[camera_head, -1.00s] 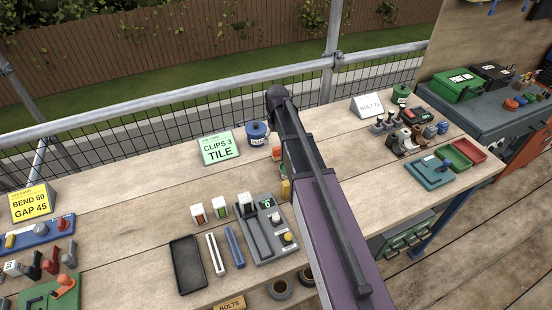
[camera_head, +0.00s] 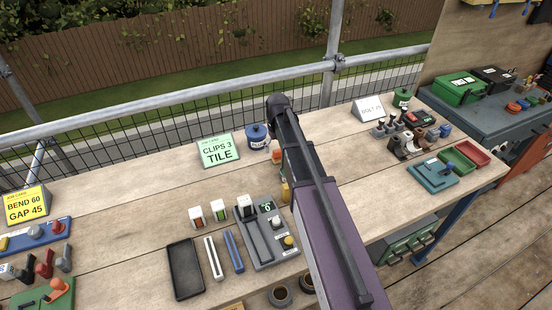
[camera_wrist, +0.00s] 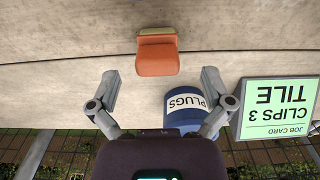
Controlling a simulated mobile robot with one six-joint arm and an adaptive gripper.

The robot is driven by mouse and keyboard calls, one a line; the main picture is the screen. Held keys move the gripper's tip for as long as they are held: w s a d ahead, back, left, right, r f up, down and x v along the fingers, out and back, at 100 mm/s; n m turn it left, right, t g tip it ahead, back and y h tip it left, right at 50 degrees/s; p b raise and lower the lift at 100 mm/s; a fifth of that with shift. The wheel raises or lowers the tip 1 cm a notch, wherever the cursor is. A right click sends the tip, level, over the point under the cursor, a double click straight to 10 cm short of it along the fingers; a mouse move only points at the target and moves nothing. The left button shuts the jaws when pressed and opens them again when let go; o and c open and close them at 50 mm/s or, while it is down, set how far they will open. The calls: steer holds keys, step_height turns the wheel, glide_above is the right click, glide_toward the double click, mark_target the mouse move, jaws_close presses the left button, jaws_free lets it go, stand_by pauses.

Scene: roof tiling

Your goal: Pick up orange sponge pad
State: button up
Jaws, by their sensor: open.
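The orange sponge pad (camera_wrist: 157,55) lies on the pale wooden bench in the wrist view, with a yellowish block (camera_wrist: 157,33) touching it or just behind it. My gripper (camera_wrist: 161,75) is open, its two fingers apart on either side below the pad, and nothing is between the fingertips. In the head view a small part of the orange pad (camera_head: 277,156) shows just left of my arm. My arm hides the gripper in that view.
A blue PLUGS tub (camera_wrist: 184,112) stands close by my right finger in the wrist view, beside the green job card (camera_wrist: 280,107). In the head view a grey device (camera_head: 268,236), a black tray (camera_head: 185,269) and a mesh railing (camera_head: 170,135) are nearby.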

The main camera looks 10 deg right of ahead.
mark_target(278, 157)
steer(key=shift+d+f+b, duration=0.1)
steer(key=shift+f+b, duration=2.05)
steer(key=shift+f, duration=0.15)
steer(key=shift+c, duration=0.2)
steer(key=c, duration=1.2)
